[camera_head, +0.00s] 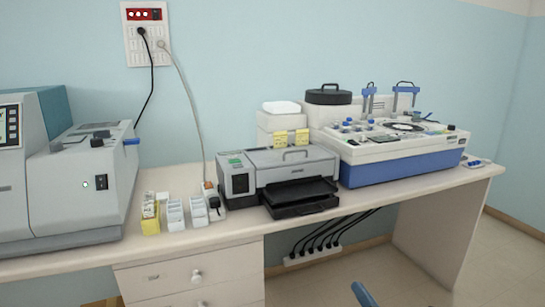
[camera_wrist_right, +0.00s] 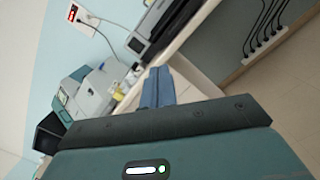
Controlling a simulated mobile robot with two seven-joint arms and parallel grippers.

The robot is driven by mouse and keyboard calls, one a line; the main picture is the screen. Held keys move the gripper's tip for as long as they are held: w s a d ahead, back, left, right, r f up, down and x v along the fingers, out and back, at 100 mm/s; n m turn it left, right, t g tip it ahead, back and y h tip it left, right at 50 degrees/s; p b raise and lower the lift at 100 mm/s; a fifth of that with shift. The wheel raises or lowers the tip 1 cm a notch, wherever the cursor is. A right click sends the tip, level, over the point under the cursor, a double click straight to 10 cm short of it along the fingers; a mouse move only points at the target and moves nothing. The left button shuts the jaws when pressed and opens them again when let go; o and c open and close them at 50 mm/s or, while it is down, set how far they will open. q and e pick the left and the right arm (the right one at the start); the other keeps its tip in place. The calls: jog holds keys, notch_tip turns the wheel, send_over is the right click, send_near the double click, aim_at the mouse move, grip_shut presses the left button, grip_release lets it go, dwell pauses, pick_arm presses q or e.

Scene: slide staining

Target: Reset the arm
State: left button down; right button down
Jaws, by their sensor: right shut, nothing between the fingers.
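My right gripper (camera_wrist_right: 158,88) shows in the right wrist view with its two blue fingers together and nothing between them. In the head view only a blue tip of the right gripper (camera_head: 363,293) shows at the bottom edge, in front of the bench and below its top. It is apart from everything on the bench. My left gripper is not in view.
A long bench (camera_head: 420,182) carries a large grey machine (camera_head: 75,190), small slide boxes (camera_head: 174,213), a black-and-grey printer-like device (camera_head: 285,175) and a blue-and-white instrument (camera_head: 400,160). A power strip (camera_head: 312,255) with several cables lies under the bench. Floor at right is clear.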

jog(key=s+a+f+m+g+h+p, duration=0.1)
jog(key=s+a+f+m+g, duration=0.1)
jog(key=s+f+m, duration=0.6)
jog(key=s+a+f+m+g+h+p, duration=0.1)
jog(key=s+f+m+g, duration=0.4)
jog(key=s+m, duration=0.8)
notch_tip(320, 180, down, 3)
jog(key=a+m, duration=0.1)
jog(key=m, duration=0.6)
jog(key=shift+a+r+m, duration=0.15)
jog(key=shift+m, duration=0.15)
